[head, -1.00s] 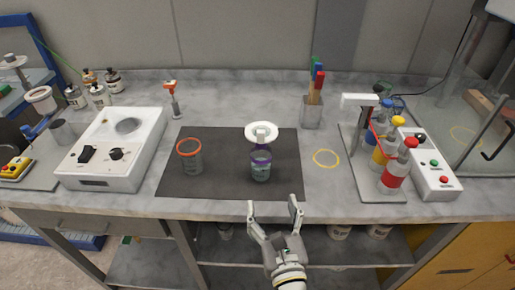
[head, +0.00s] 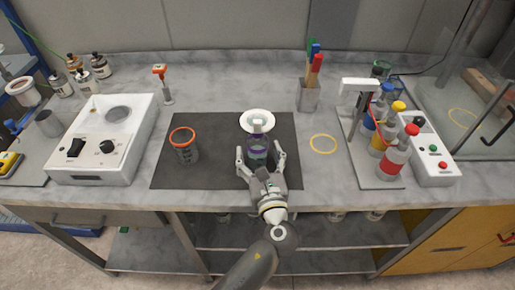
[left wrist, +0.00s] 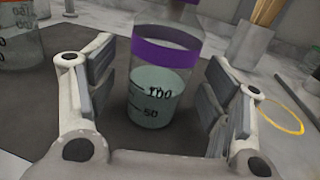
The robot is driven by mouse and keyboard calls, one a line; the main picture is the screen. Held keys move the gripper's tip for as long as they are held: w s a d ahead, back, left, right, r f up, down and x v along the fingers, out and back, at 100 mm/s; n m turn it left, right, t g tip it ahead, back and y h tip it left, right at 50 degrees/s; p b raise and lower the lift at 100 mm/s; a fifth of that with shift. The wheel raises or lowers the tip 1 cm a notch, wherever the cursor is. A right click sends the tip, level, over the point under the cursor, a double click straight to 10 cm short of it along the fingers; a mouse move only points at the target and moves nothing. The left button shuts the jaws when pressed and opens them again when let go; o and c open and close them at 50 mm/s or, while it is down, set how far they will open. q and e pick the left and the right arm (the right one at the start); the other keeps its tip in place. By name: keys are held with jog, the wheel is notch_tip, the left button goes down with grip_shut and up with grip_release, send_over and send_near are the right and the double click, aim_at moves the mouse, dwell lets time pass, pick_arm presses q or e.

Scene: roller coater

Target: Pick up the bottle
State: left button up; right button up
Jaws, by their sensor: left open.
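The bottle (head: 258,146) stands upright on the dark mat (head: 214,178), with a purple band and a white funnel-like top (head: 257,121). In the left wrist view the bottle (left wrist: 160,85) shows marks 50 and 100 and greenish contents; its top is cut off. My left gripper (head: 261,160) is open, with one finger on each side of the bottle. In the left wrist view the fingers (left wrist: 158,100) show gaps to the bottle on both sides. My right gripper is not in view.
An orange-rimmed beaker (head: 184,148) stands left on the mat. A white device (head: 103,140) is farther left. A yellow ring (head: 323,144) lies right of the mat. Bottles with red, yellow and blue caps (head: 397,155) stand in a rack at right. A brush holder (head: 309,96) stands behind.

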pick_arm(q)
jog(key=shift+w+a, duration=0.2)
jog(key=shift+w, duration=0.65)
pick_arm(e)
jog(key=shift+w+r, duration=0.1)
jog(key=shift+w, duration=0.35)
pick_arm(q)
jog(key=shift+c, duration=0.5)
jog(key=shift+s, duration=0.1)
jog(key=shift+c, duration=1.2)
jog(key=c, duration=0.7)
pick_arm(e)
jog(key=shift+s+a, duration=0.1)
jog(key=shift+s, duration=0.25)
pick_arm(q)
jog(key=shift+r, duration=0.1)
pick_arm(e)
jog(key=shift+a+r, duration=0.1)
